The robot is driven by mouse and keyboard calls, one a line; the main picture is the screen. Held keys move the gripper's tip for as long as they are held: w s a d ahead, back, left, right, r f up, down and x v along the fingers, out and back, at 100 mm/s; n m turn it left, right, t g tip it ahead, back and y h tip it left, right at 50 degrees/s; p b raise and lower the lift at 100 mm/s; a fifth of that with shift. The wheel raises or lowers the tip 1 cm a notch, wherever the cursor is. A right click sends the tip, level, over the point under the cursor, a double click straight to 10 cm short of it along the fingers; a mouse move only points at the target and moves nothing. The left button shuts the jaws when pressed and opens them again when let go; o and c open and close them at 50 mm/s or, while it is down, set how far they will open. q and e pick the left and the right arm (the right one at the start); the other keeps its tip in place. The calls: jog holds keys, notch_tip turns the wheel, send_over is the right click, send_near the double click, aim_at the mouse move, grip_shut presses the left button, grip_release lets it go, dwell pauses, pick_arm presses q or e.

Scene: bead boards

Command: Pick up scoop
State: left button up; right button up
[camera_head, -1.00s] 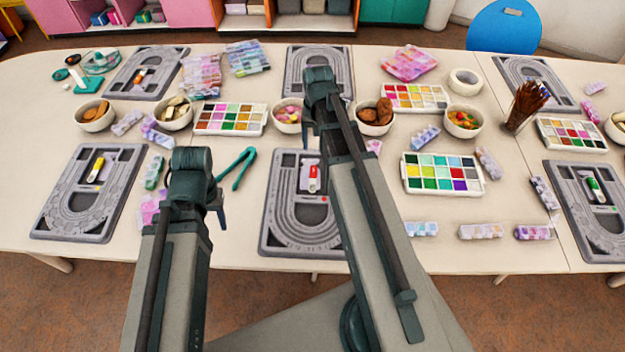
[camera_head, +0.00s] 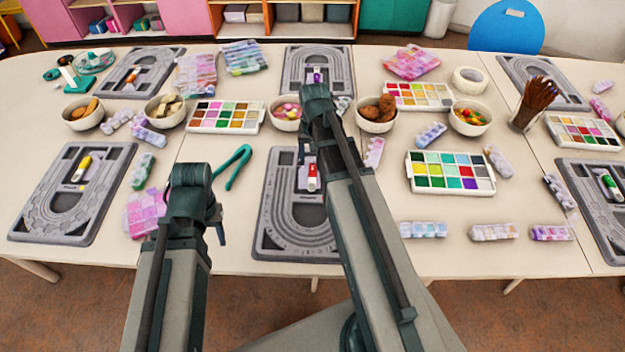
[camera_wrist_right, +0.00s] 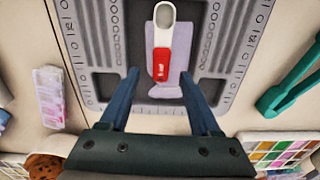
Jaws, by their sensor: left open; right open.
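A small scoop with a red handle and a pale grey bowl (camera_wrist_right: 162,55) lies on the middle grey bead board (camera_wrist_right: 238,62). In the head view the scoop (camera_head: 312,178) shows beside my right arm, which partly covers the board (camera_head: 272,225). My right gripper (camera_wrist_right: 160,74) is open and empty, with its two fingers apart on either side of the scoop's handle end. Its fingers are mostly hidden in the head view. My left gripper (camera_head: 219,222) is open and empty, left of the middle board; its fingertips are hard to make out.
Teal pliers (camera_head: 233,166) lie left of the middle board. Other boards hold a yellow scoop (camera_head: 83,168) and a green one (camera_head: 608,185). A bowl of brown pieces (camera_head: 375,126) and paint palettes (camera_head: 450,187) stand to the right. Bare table shows in front.

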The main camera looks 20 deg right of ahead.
aim_at(313, 168)
pick_arm(q)
notch_tip(313, 168, down, 3)
jog(key=shift+f+b, duration=0.1)
jog(key=shift+b, duration=0.95)
pick_arm(e)
notch_tip(313, 168, down, 3)
jog(key=shift+a+f, duration=0.1)
jog(key=shift+c, duration=0.3)
grip_shut()
